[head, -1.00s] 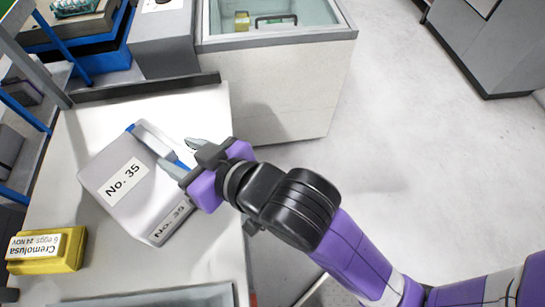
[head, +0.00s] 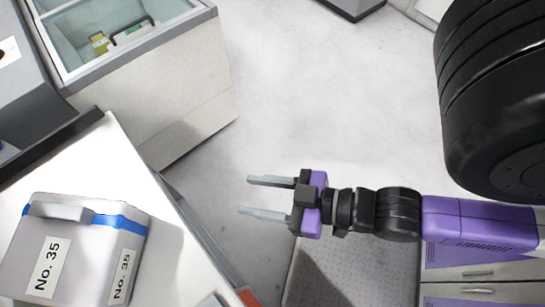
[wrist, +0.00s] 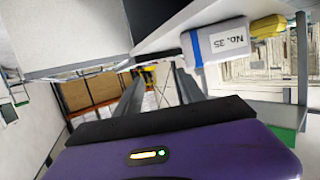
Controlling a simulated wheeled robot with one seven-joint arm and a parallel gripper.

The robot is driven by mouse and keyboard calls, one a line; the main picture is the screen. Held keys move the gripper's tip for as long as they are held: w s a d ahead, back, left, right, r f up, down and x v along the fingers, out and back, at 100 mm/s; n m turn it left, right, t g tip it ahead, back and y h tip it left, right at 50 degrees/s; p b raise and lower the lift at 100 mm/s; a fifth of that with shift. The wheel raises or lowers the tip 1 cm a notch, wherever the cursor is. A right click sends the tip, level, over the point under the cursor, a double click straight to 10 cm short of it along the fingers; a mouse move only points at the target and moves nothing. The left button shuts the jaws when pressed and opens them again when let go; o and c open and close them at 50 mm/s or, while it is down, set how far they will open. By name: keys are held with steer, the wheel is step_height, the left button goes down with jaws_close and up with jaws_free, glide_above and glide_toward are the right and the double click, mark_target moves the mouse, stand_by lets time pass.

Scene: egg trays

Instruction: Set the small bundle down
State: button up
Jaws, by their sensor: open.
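My gripper (head: 265,197) is open and empty, held out over the floor to the right of the white table (head: 172,262). Its two grey fingers point left and are apart. A light grey box marked No. 35 (head: 90,240), with a blue band and a grey handle, sits on the table, clear of the fingers. The box also shows in the wrist view (wrist: 216,42), beyond the fingers, with a yellow egg carton (wrist: 268,27) beside it. The carton is outside the current head view. I see no separate bundle in the gripper.
A glass-topped chest (head: 185,100) stands behind the table, with a yellow item inside. The grey floor (head: 310,90) between the chest and my arm is open. The wrist view shows shelving with brown boxes (wrist: 90,92) in the background.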

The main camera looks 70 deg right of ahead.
steer(key=shift+h, duration=0.3)
steer(key=v, duration=0.2)
steer(key=d+v, duration=0.1)
steer(key=v, duration=0.1)
steer(key=shift+s, duration=0.25)
